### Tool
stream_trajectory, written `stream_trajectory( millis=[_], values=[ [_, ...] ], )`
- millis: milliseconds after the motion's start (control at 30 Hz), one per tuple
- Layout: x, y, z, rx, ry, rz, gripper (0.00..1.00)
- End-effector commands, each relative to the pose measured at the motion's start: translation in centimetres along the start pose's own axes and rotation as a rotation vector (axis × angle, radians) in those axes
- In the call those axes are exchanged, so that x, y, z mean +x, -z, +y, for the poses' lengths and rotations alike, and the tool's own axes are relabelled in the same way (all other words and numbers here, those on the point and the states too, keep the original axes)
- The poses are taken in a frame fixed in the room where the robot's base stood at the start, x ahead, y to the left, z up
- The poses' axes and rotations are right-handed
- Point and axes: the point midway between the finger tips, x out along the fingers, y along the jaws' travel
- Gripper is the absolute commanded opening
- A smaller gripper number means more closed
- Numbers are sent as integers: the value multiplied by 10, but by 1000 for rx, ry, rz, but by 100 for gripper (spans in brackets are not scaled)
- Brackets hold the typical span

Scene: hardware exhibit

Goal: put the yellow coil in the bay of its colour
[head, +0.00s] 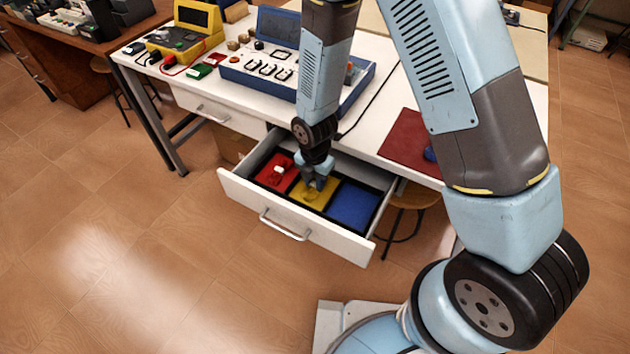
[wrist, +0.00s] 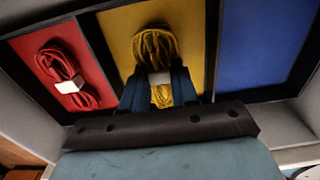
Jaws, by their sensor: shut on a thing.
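The yellow coil (wrist: 157,50) is in my gripper (wrist: 159,88), with the two fingers closed on its pale band in the wrist view. It is over the yellow bay (wrist: 118,30) of the open drawer, between the red bay (wrist: 92,49) and the blue bay (wrist: 265,40). I cannot tell whether the coil touches the bay floor. In the head view my gripper (head: 316,180) points down into the yellow bay (head: 318,201), and the coil is mostly hidden by the gripper.
A red coil with a white band (wrist: 66,80) lies in the red bay. The blue bay looks empty. The drawer (head: 290,226) stands open below the white table; black dividers separate its bays. A blue control panel (head: 263,78) and a red mat (head: 408,139) are on the table.

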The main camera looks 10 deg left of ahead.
Motion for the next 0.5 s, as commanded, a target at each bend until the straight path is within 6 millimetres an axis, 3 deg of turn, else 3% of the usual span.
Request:
stream_trajectory(
  millis=[500],
  values=[
    [11, 1, 0, -2, 0, -1, 0]
  ],
)
